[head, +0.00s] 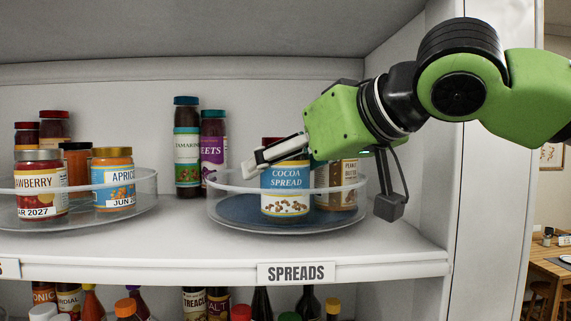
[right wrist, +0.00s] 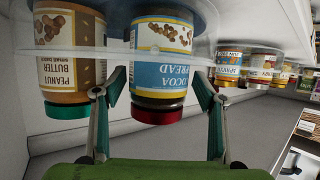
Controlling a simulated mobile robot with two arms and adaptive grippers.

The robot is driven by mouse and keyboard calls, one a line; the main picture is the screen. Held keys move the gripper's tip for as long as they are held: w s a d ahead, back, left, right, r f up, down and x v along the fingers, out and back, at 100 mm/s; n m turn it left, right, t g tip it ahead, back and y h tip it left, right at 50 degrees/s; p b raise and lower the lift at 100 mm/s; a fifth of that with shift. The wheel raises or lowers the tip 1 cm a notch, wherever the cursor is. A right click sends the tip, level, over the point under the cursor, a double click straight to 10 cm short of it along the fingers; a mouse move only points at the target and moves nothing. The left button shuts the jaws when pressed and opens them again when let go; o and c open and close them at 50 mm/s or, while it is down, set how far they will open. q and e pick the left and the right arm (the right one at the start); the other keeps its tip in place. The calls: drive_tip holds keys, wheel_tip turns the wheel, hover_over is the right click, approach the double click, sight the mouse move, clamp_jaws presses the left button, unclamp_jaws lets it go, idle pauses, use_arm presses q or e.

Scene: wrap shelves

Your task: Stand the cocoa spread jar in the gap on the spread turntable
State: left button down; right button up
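The cocoa spread jar (head: 286,192), with a blue and white label and a dark red lid, stands upright on the spread turntable (head: 235,211), close beside the peanut butter jar (head: 343,186). The right wrist view shows the cocoa spread jar (right wrist: 161,65) upside down, between my right gripper's fingers. My right gripper (head: 319,190) is open, its fingers spread wide on either side; it also shows in the right wrist view (right wrist: 158,78). Whether a fingertip touches the jar or the peanut butter jar (right wrist: 69,60) is hard to tell. My left gripper is out of view.
A second turntable (head: 140,212) with several jars stands to the left. A tamarind jar (head: 187,150) and a beets jar (head: 213,145) stand behind, between the turntables. The SPREADS label (head: 297,272) is on the shelf edge. The right shelf wall (head: 405,160) is close behind my gripper.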

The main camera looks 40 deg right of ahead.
drive_tip(key=shift+d+r, duration=0.1)
drive_tip(key=shift+r, duration=0.05)
drive_tip(key=b+v, duration=0.2)
drive_tip(key=v, duration=0.9)
drive_tip(key=shift+s+b, duration=0.3)
drive_tip(key=shift+s, duration=0.1)
drive_tip(key=shift+r, duration=0.15)
